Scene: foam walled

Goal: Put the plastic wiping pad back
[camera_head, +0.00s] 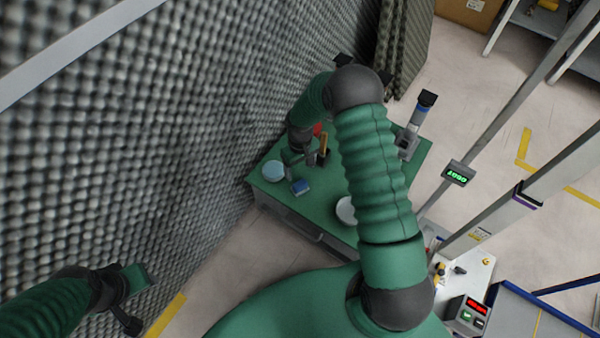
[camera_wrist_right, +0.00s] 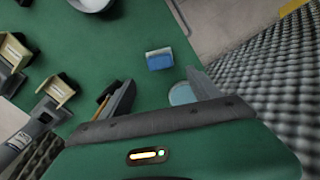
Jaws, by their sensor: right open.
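The wiping pad seems to be the small blue block with a pale grey side (camera_head: 300,187), lying on the green table (camera_head: 325,215). It also shows in the right wrist view (camera_wrist_right: 159,61), ahead of the fingertips. My right gripper (camera_head: 302,168) is open and empty above the table, its fingers spread with the pad beyond the gap between them. A light blue round dish (camera_head: 273,170) is on the table left of the pad; my finger partly covers it in the wrist view (camera_wrist_right: 183,94). My left gripper (camera_head: 130,295) is at the lower left, away from the table, its jaws unclear.
A white round bowl (camera_head: 346,210) stands right of the pad, partly behind my right arm. A grey upright device (camera_head: 415,125) and wood-coloured holders (camera_wrist_right: 59,88) are also on the table. A grey foam wall (camera_head: 180,110) runs close along the table's left side.

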